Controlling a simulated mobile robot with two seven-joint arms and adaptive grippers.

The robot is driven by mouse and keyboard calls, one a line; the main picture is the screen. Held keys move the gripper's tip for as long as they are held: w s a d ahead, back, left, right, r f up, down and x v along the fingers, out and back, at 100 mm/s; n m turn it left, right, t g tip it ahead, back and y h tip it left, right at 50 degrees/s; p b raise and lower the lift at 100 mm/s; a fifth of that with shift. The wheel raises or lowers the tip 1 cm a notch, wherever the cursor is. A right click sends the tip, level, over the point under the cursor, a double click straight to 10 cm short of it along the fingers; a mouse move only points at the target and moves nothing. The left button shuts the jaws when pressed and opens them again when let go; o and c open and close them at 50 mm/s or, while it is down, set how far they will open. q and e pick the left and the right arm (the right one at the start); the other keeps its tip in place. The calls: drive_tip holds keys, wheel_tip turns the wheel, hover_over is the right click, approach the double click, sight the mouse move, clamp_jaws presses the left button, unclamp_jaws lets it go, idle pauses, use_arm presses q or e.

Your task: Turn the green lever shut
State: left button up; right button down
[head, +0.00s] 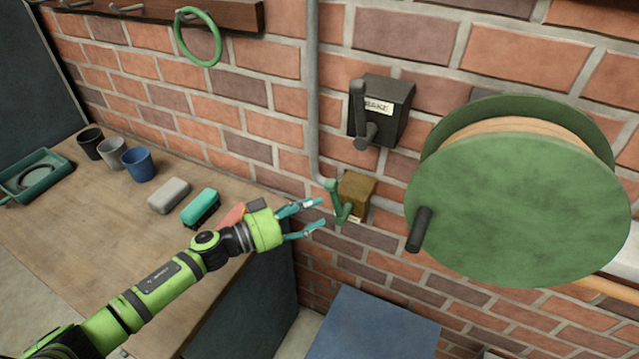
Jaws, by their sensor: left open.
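The green lever (335,200) sits on the front of a small brass-coloured box (357,193) on the brick wall, joined to a grey pipe. Its handle stands roughly upright, leaning slightly left. My left gripper (318,213) is open and empty, its two teal-tipped fingers pointing right toward the lever. The fingertips are just left of the lever and look apart from it, though the depth between them is hard to judge. My right gripper is not in view.
A dark box with a black lever (382,110) is above the green lever. A big green reel (520,200) with a black crank handle stands out at the right. A wooden bench (60,230) with cups and brushes lies left. A blue surface (370,325) is below.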

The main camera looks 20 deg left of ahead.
sight(334, 203)
use_arm(q)
drive_tip(key=x, duration=0.3)
drive_tip(key=p+x, duration=0.1)
drive_tip(key=x, duration=0.2)
drive_tip(key=shift+s+d+r, duration=0.1)
drive_tip(key=shift+s+d, duration=0.15)
drive_tip(key=shift+w+d, duration=0.15)
drive_tip(key=shift+w, duration=0.1)
drive_tip(key=c, duration=1)
clamp_jaws()
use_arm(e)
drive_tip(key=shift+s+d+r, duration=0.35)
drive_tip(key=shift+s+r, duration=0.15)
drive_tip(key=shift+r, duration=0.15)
